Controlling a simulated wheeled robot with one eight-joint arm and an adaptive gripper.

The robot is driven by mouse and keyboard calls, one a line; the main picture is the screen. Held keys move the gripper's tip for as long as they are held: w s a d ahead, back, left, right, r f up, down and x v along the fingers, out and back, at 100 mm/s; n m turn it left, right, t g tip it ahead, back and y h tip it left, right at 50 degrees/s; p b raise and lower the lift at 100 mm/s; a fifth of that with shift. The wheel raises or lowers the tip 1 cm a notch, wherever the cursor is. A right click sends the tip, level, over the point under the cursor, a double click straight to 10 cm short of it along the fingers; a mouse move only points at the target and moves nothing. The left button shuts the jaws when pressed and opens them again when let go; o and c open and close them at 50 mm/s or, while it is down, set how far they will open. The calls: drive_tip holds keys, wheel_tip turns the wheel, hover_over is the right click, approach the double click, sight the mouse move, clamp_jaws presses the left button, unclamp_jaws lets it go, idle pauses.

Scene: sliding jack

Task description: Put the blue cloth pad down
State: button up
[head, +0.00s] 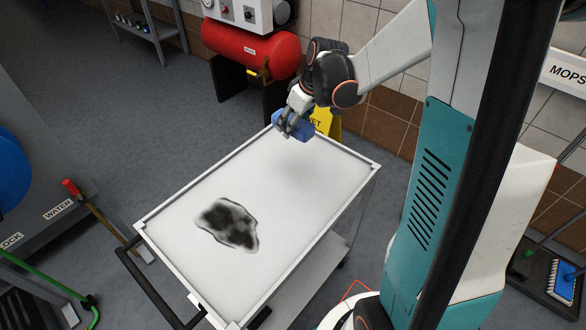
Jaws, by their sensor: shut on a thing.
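My gripper (286,124) is shut on the blue cloth pad (296,125). It holds the pad over the far end of a white-topped cart (290,185). The pad is partly covered by the fingers. I cannot tell from this view how high the pad is above the cart top. A dark, irregular smudge (228,224) marks the near-middle part of the cart top, well apart from the pad.
The cart has a raised rim, a lower shelf (308,275) and a black handle (150,288). A yellow sign (325,121) and a red tank (250,48) stand behind it. A red-ended tool (72,187) leans at left. Most of the cart top is bare.

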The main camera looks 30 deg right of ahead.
sight(290, 171)
wheel_tip(290, 171, down, 18)
drive_tip(key=b, duration=0.5)
drive_tip(key=shift+r+b, duration=0.15)
drive_tip(key=shift+b, duration=0.25)
drive_tip(key=shift+r, duration=0.1)
drive_tip(key=shift+f+b, duration=0.45)
drive_tip(key=shift+f, duration=0.05)
drive_tip(key=shift+s, duration=0.15)
drive_tip(key=o, duration=0.9)
drive_tip(key=shift+f, duration=0.1)
drive_tip(key=shift+o, duration=0.7)
drive_tip(key=shift+f, duration=0.1)
